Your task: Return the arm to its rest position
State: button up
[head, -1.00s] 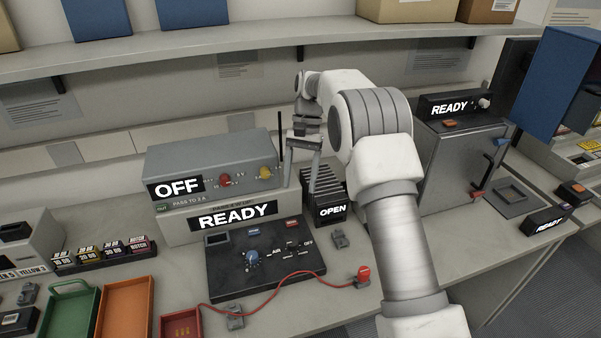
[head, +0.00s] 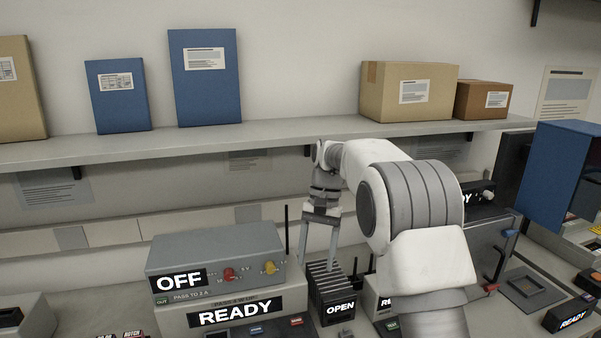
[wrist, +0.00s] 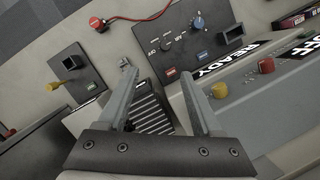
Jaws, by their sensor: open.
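My gripper (head: 320,262) hangs from my bent arm with its fingers pointing down, just above and behind the black slotted rack marked OPEN (head: 338,306). The wrist view shows the two fingers (wrist: 160,95) spread apart with nothing between them. The dark slotted rack (wrist: 150,112) lies below and between the fingers in that view. My arm's upper links cover part of the bench right of the rack.
A grey box marked OFF (head: 215,262) sits on a READY unit (head: 232,312), left of the gripper, with a thin black antenna (head: 287,230) close by. A shelf (head: 270,140) with boxes and binders runs behind. A grey cabinet (head: 490,238) stands at right.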

jog(key=s+d+r+n+t, duration=0.1)
jog(key=s+d+r+t, duration=0.4)
jog(key=s+r, duration=0.7)
jog(key=s+d+f+n+t, duration=0.1)
jog(key=s+d+f, duration=0.1)
jog(key=s, duration=0.7)
jog(key=s+d+f+n+t+h, duration=0.1)
jog(key=s+d+f+t, duration=0.1)
jog(key=s, duration=0.7)
jog(key=shift+d, duration=0.7)
jog(key=shift+s, duration=0.1)
jog(key=shift+c, duration=1.4)
jog(key=shift+a, duration=0.1)
jog(key=shift+a, duration=0.1)
